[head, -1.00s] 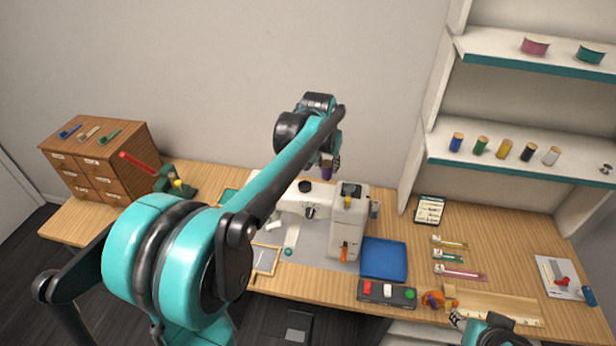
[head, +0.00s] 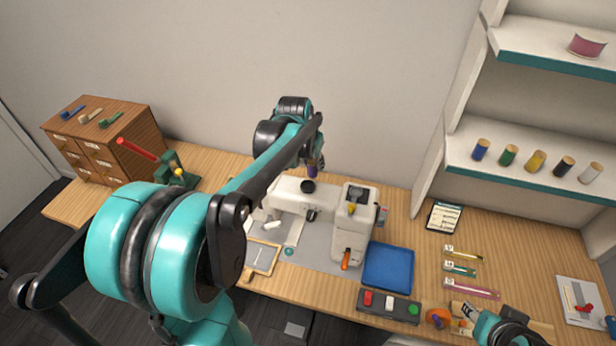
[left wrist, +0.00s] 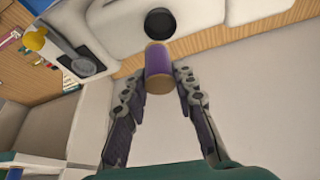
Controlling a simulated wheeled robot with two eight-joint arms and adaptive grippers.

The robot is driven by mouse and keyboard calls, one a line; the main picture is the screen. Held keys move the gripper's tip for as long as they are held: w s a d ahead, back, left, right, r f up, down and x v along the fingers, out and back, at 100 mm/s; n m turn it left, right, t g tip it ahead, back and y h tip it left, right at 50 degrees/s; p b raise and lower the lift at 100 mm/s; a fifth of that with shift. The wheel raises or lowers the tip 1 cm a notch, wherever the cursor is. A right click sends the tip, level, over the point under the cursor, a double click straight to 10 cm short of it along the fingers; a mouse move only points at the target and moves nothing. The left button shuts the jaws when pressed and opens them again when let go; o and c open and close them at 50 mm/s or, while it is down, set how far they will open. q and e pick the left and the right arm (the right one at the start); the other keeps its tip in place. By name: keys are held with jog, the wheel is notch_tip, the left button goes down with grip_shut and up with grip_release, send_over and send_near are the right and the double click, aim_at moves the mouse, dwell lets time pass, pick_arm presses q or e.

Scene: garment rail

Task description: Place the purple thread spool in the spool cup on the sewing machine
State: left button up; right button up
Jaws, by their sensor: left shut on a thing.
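The purple thread spool (left wrist: 158,62) is held between the two fingers of my left gripper (left wrist: 158,80). In the head view the spool (head: 312,169) is small and partly covered by my left gripper (head: 316,163). The white sewing machine (head: 350,235) stands on the table below it. The black round spool cup (head: 308,186) is on the machine's arm, just under the spool. In the left wrist view the cup (left wrist: 160,22) appears just beyond the spool's far end, and it looks empty. Part of my right arm shows at the lower right; its fingers are unclear.
A blue tray (head: 388,270) and a button box (head: 388,304) lie right of the machine. A wooden drawer cabinet (head: 100,145) stands at the left. Shelves with several spools (head: 535,161) rise at the right. The wall (head: 200,70) is close behind the machine.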

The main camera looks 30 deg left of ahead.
aim_at(308, 176)
pick_arm(q)
jog(key=shift+s+a+f, duration=0.45)
jog(key=shift+s, duration=0.05)
jog(key=shift+s+f, duration=0.1)
jog(key=shift+f, duration=0.15)
notch_tip(308, 176, down, 4)
jog(key=shift+r+b, duration=0.25)
jog(key=shift+b, duration=0.3)
jog(key=shift+f, duration=0.1)
jog(key=o, duration=1)
jog(key=shift+c, duration=0.2)
